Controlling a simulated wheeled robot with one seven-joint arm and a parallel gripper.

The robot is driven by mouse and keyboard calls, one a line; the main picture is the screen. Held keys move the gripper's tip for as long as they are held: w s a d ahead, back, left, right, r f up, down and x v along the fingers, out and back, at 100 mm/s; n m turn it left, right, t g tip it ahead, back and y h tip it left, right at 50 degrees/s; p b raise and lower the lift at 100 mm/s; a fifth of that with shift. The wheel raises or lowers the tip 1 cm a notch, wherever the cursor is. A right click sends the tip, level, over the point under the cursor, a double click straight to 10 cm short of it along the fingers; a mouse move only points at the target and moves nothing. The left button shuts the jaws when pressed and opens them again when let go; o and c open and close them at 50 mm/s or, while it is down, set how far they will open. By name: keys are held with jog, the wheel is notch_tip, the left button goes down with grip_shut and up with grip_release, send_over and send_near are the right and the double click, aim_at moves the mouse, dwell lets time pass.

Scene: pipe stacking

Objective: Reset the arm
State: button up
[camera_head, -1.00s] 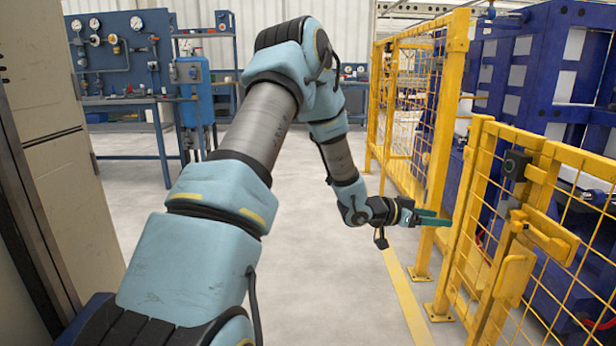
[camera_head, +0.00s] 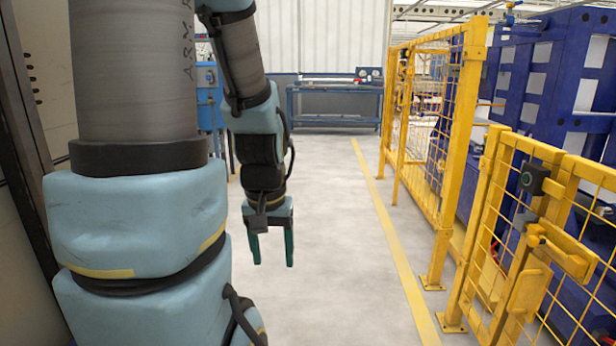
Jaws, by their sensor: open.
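My gripper (camera_head: 271,250) hangs from the end of my arm (camera_head: 150,200), left of the middle of the view. Its two green fingers point down and stand apart with nothing between them. Bare grey floor shows behind and below the fingers. The upper part of my arm runs out of the top of the view, so its upper bend is hidden. No pipe can be seen.
A yellow mesh fence (camera_head: 440,130) and a yellow gate (camera_head: 540,240) with a latch stand at the right, before a blue machine frame (camera_head: 560,80). A beige cabinet (camera_head: 45,90) is close on the left. A blue workbench (camera_head: 335,103) stands at the back. The middle floor is clear.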

notch_tip(320, 180, up, 24)
jog(key=p, duration=2.2)
jog(key=shift+f, duration=0.15)
